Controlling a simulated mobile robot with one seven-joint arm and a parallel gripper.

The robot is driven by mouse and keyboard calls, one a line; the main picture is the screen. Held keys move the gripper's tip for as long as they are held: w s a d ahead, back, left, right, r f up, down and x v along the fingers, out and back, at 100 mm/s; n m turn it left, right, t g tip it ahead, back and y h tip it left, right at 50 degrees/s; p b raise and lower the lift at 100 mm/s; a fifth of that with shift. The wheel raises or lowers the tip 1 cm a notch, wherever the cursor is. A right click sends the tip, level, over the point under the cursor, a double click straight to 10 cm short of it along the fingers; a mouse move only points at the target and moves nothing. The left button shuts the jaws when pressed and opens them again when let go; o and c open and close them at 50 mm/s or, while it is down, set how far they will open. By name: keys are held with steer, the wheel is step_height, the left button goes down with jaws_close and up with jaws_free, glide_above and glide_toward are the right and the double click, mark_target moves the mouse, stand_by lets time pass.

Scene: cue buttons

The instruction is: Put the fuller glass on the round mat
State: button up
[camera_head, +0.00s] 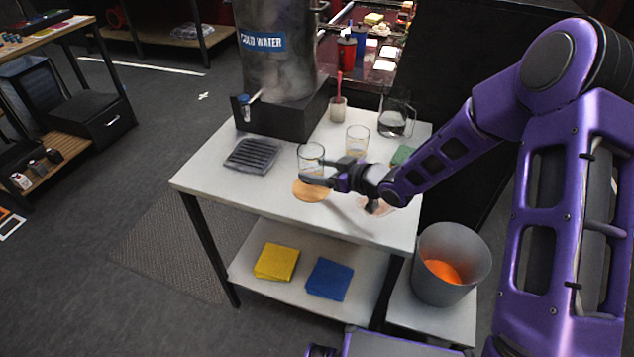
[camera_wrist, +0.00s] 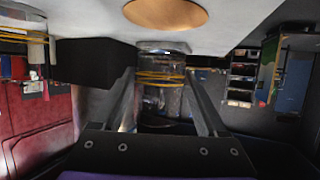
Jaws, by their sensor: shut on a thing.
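A clear glass (camera_head: 311,155) is held between the fingers of my gripper (camera_head: 312,178). In the wrist view, where the table shows at the top, the held glass (camera_wrist: 160,80) stands between the two fingers with yellowish bands across it. A second clear glass (camera_head: 357,140) stands on the table to the right and farther back. The orange-tan round mat (camera_head: 309,192) lies bare on the table just below the held glass in the head view. It also shows in the wrist view (camera_wrist: 166,12). I cannot tell the two water levels apart well.
A large cold water tank (camera_head: 278,45) stands on a black base at the table's back left. A black drip grid (camera_head: 252,156), a small cup (camera_head: 338,110), a dark-filled pitcher (camera_head: 396,115) and a green pad (camera_head: 403,155) share the tabletop. A grey bin (camera_head: 450,265) stands right.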

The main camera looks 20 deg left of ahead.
steer(key=shift+f, duration=1.85)
steer(key=shift+f, duration=0.1)
steer(key=shift+f+b, duration=0.15)
steer(key=shift+b, duration=0.3)
steer(key=o, duration=1.5)
steer(key=shift+r+p, duration=0.3)
steer(key=shift+p, duration=0.05)
steer(key=v, duration=1.2)
steer(key=shift+s+f+p, duration=0.1)
steer(key=shift+f+p, duration=0.05)
steer(key=shift+p, duration=0.15)
